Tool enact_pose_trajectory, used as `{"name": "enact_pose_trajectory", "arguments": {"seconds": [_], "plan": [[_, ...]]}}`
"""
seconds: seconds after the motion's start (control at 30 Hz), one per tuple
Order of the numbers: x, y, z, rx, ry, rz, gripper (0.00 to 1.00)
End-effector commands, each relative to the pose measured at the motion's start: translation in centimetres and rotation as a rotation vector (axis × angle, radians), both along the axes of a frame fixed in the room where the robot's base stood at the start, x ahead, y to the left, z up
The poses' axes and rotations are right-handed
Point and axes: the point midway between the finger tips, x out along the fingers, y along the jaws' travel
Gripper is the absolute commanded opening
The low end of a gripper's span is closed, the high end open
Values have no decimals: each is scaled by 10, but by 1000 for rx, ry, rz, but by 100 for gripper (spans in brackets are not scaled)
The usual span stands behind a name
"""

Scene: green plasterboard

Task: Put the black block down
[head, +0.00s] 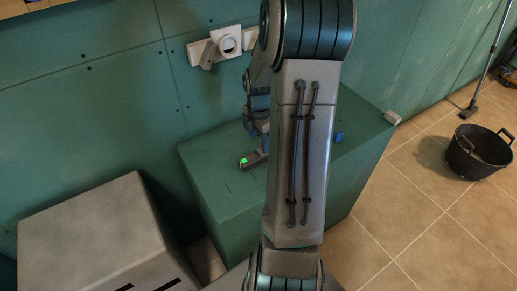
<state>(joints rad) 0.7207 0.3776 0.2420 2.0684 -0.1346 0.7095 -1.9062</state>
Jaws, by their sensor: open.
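My arm runs down the middle of the head view and covers much of the green plasterboard box (222,201). The end of my arm with my gripper (259,143) shows only in part, low over the box top, left of the big arm link. My gripper is open, but its fingertips are hard to make out. A small dark grey piece (256,157) with a bright green patch is just below it, at the box top. I cannot tell whether this piece is the black block or whether it touches the gripper. No other black block is visible.
A small blue thing (339,137) is on the box top, right of my arm. A white piece (391,117) is at the box's right corner. White fittings (227,41) are on the green wall. A grey box (92,236) stands left. A black bucket (478,153) stands on the tiles.

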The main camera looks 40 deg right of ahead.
Motion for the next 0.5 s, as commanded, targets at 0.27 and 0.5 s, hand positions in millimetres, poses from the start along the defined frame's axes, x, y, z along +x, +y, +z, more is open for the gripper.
{"name": "enact_pose_trajectory", "arguments": {"seconds": [0.27, 0.5], "plan": [[0, 0, 43, -1, -2, 0, 60], [-3, 22, 66, -23, -14, -100, 60]]}}
